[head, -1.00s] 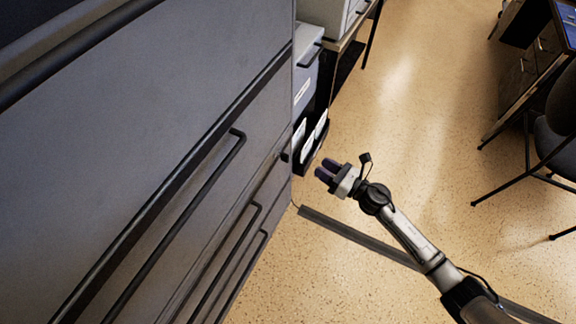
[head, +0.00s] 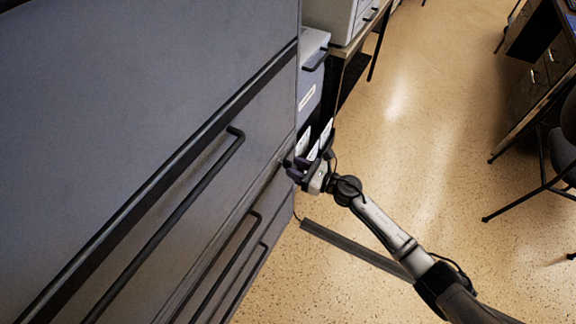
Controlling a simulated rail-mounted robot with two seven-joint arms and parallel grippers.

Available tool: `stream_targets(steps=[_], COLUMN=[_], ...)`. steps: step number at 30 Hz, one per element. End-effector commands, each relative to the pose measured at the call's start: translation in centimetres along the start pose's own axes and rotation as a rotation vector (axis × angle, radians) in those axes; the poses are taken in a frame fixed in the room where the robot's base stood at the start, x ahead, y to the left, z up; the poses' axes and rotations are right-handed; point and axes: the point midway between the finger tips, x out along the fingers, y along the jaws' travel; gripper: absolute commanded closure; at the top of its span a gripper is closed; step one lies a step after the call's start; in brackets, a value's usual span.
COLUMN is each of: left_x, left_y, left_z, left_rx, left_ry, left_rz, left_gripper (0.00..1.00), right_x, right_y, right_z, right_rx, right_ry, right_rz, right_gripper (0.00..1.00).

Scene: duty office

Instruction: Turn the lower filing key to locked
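The grey filing cabinet (head: 110,130) fills the left of the head view, with long dark bar handles on its drawer fronts. A small dark knob-like piece (head: 286,163), which looks like the lower filing key, sticks out near the cabinet's right edge. Its turn position is too small to read. My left gripper is not in view.
A lower drawer handle (head: 228,262) lies below the gripper. Behind it are a lighter box-like unit (head: 312,75) and a table. A dark strip (head: 350,248) lies on the floor. A desk (head: 535,85) and chair stand at the right. The floor between is clear.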

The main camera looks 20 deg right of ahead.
Motion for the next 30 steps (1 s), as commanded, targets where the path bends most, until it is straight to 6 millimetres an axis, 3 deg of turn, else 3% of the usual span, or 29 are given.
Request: stream_targets(steps=[9, 20, 30], left_x=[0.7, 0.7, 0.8], left_y=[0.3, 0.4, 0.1], left_z=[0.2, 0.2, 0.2], left_rx=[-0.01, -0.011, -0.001], left_ry=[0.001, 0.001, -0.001], left_rz=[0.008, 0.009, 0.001], left_gripper=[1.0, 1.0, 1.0], right_x=[2.7, 3.0, 3.0], right_y=[0.1, 0.1, 0.1], right_z=[-0.1, 0.0, 0.0], right_rx=[0.001, 0.001, 0.001], right_ry=[0.0, 0.0, 0.0], right_rz=[0.001, 0.001, 0.001], right_gripper=[0.63, 0.63, 0.93])
